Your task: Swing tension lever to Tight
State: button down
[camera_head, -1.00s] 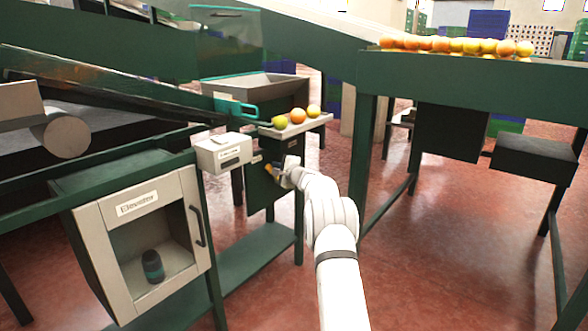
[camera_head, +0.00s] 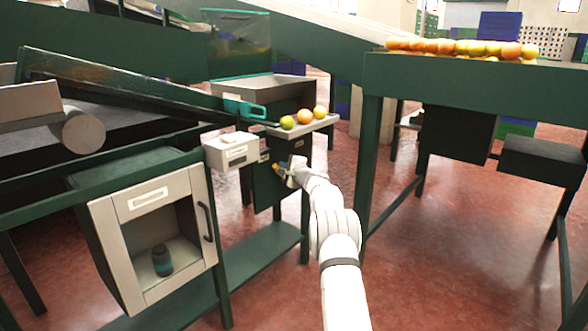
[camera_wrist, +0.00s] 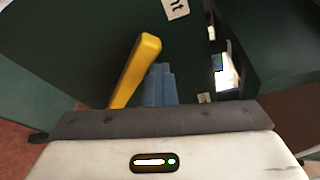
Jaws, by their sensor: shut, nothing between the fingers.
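The tension lever is a yellow bar (camera_wrist: 136,72) on a dark green panel (camera_wrist: 90,40). In the wrist view it leans, with its upper end to the right. My gripper (camera_wrist: 160,84) is shut and empty, its blue-grey fingers just right of the lever and close beside it. I cannot tell whether they touch. A white label (camera_wrist: 175,8) ending in "ht" is at the top, and another label (camera_wrist: 204,98) is lower right, too cut off to read. In the head view, my gripper (camera_head: 287,168) is at the panel, with the small yellow lever (camera_head: 277,168) at its left.
A tray (camera_head: 326,121) with several oranges juts out above my gripper. A white control box (camera_head: 232,151) is close to its left. A cabinet (camera_head: 145,202) with a dark cylinder (camera_head: 162,261) inside hangs lower left.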

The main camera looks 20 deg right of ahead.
jog(key=s+d+p, duration=0.4)
jog(key=s, duration=0.4)
jog(key=shift+d+r, duration=0.15)
jog(key=shift+d, duration=0.25)
dwell(0.5)
